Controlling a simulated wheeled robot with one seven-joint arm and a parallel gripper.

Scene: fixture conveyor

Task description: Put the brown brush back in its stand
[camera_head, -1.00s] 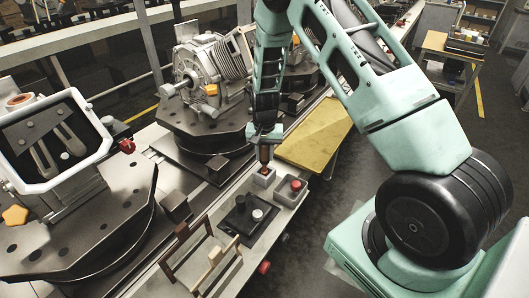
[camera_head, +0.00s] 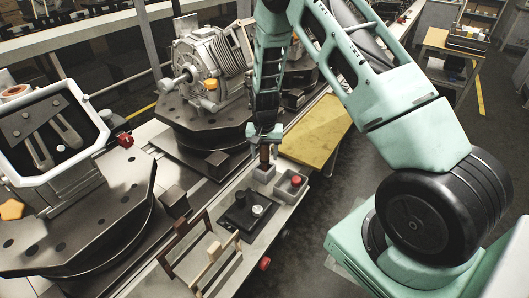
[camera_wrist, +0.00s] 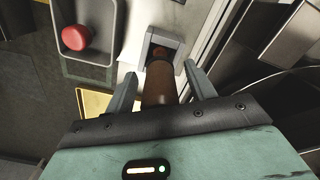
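The brown brush (camera_head: 265,154) stands upright with its lower end in the small grey stand (camera_head: 264,174) at the edge of the long bench. In the wrist view the brush (camera_wrist: 158,84) points into the opening of the stand (camera_wrist: 164,43). My gripper (camera_wrist: 160,70) is around the brush, one finger on each side. Gaps show between the brush and both fingers, so it looks open. In the head view my gripper (camera_head: 265,138) is directly above the stand, and its fingers are too small to judge. The brush's lower tip is hidden inside the stand.
A grey box with a red button (camera_head: 295,181) stands just right of the stand. A black plate with knobs (camera_head: 243,212) and a wooden rack (camera_head: 213,252) lie nearer. A motor on a round fixture (camera_head: 205,75) stands behind left. A yellow panel (camera_head: 318,135) is beyond.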

